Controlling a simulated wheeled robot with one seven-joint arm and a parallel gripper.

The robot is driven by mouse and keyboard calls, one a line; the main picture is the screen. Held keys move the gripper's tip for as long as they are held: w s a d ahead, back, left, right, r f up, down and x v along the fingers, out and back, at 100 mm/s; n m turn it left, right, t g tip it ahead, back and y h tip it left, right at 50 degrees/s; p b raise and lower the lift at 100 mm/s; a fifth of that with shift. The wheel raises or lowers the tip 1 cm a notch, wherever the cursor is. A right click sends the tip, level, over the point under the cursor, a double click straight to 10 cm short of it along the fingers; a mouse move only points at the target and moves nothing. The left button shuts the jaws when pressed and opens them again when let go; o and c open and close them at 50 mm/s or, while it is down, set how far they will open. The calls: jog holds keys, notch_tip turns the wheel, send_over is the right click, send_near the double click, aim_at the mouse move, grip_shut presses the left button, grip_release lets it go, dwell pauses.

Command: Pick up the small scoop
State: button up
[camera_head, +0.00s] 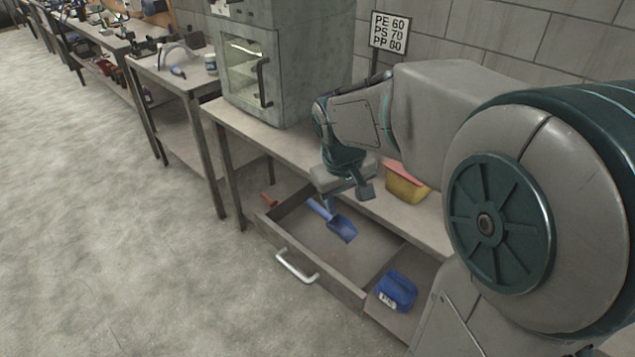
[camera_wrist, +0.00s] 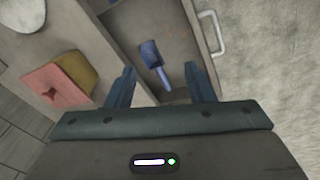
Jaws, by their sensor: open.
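The small blue scoop (camera_head: 336,223) lies in the open drawer (camera_head: 290,224), its handle toward the drawer's back left. In the wrist view the scoop (camera_wrist: 152,56) shows between and beyond my fingertips, with its handle end nearer the gripper. My gripper (camera_head: 347,200) is above the drawer, near the scoop's handle. In the wrist view my gripper (camera_wrist: 160,80) is open with nothing between its fingers. The scoop is apart from both fingers in that view; the exact height gap is hard to tell.
A yellow and red bin (camera_head: 407,184) stands on the bench top behind my gripper. A grey oven-like cabinet (camera_head: 283,60) stands at the left. The drawer's handle (camera_head: 296,268) faces open floor.

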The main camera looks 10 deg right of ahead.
jog(key=w+f+n, duration=0.2)
jog(key=w+f, duration=0.2)
jog(key=w, duration=0.6)
jog(key=n, duration=0.2)
send_over(324, 211)
jog(key=shift+g, duration=0.4)
jog(key=f, duration=1.6)
jog(key=shift+s+a+f, duration=0.1)
jog(key=shift+s+f, duration=0.05)
jog(key=shift+s, duration=0.25)
jog(key=shift+w+f+p, duration=0.2)
jog(key=shift+f, duration=1.3)
jog(key=shift+w+f+p, duration=0.2)
jog(key=shift+f, duration=1.3)
grip_shut()
